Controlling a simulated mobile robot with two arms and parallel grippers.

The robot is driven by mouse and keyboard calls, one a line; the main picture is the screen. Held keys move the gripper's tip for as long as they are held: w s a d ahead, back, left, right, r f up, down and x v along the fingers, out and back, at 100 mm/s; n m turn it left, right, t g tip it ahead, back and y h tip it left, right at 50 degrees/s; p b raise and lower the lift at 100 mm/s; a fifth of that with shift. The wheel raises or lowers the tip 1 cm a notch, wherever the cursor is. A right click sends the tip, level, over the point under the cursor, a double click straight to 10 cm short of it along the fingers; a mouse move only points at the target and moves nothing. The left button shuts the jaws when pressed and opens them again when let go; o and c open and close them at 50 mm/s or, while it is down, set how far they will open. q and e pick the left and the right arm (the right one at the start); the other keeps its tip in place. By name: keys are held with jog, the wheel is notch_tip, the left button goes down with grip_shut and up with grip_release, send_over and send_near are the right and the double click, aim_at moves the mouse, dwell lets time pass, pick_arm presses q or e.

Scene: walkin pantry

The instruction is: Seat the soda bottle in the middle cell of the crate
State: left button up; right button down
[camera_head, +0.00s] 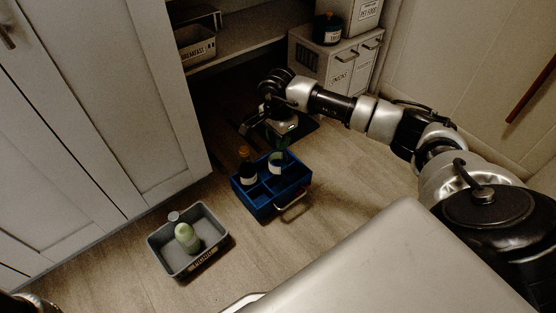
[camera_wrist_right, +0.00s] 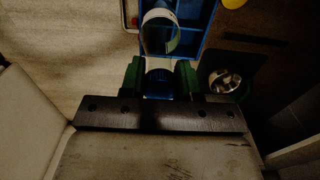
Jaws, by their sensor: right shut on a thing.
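The blue crate (camera_head: 268,209) stands on the wooden floor, and part of it shows in the right wrist view (camera_wrist_right: 207,22). My right gripper (camera_head: 283,140) is above the crate's back edge, pointing down.
A dark bottle with an orange cap (camera_head: 247,168) stands in the crate's left part. A grey bin (camera_head: 162,252) holding a green bottle (camera_head: 186,236) is at front left. Cabinets (camera_head: 100,120) line the left; boxes (camera_head: 340,62) are behind.

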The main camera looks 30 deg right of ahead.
aim_at(278, 155)
notch_tip(278, 155, down, 2)
jog(key=shift+f+b, duration=0.2)
jog(key=shift+b, duration=0.15)
notch_tip(278, 155, down, 5)
jog(key=b, duration=0.3)
jog(key=shift+r, duration=0.35)
jog(key=c, duration=0.8)
grip_release()
